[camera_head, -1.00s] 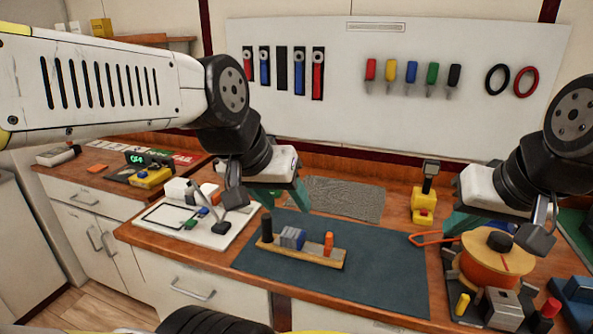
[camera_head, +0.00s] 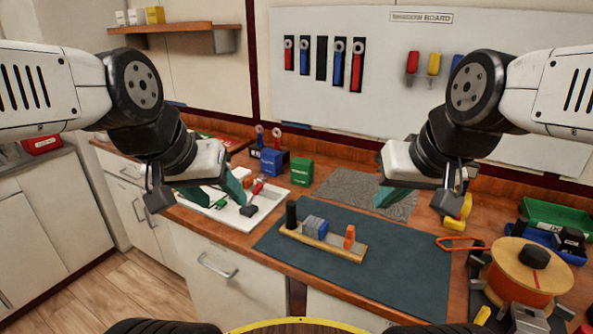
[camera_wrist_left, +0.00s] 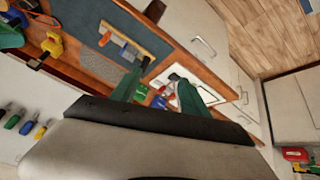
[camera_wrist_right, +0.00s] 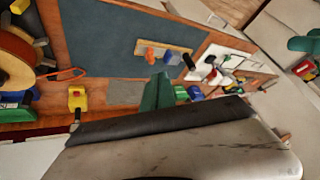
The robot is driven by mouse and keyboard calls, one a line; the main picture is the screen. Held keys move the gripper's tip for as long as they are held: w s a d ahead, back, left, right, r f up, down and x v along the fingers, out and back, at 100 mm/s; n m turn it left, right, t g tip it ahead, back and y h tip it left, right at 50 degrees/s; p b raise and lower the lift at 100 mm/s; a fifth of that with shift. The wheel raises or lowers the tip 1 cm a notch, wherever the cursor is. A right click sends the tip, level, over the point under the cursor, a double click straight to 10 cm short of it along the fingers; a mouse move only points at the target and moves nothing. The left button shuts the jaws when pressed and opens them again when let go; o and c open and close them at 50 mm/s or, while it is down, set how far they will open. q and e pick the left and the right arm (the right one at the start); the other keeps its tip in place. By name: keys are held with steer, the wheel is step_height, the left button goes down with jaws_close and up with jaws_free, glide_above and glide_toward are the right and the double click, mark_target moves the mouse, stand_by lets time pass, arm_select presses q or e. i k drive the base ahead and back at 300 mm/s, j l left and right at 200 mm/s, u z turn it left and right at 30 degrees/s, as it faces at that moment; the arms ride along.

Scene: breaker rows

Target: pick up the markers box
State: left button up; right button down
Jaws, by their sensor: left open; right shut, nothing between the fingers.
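A blue box (camera_head: 271,161) and a green box (camera_head: 302,171) stand upright at the back of the counter. Their labels are too small to read, so I cannot tell which is the markers box. They also show in the right wrist view, the green box (camera_wrist_right: 181,93) beside the blue box (camera_wrist_right: 195,93). My left gripper (camera_head: 222,191) is open and empty, above the white tray and in front of the blue box. It also shows in the left wrist view (camera_wrist_left: 160,92). My right gripper (camera_head: 391,197) is shut and empty above the grey mesh mat; it also shows in the right wrist view (camera_wrist_right: 157,92).
The white tray (camera_head: 232,218) holds small parts. A wooden block holder (camera_head: 345,249) lies on the dark mat (camera_head: 400,270). An orange spool (camera_head: 527,268) and a green bin (camera_head: 558,217) stand at the right. A wall shelf (camera_head: 175,27) carries small boxes.

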mark_target(301, 169)
steer(key=i+j, duration=0.15)
steer(key=j, duration=0.15)
steer(key=i+j, duration=0.15)
steer(key=j, duration=0.2)
steer(key=i+j, duration=0.15)
steer(key=j, duration=0.15)
steer(key=i+j, duration=0.2)
steer(key=j, duration=0.15)
steer(key=i+j, duration=0.15)
steer(key=j, duration=0.15)
steer(key=z, duration=0.05)
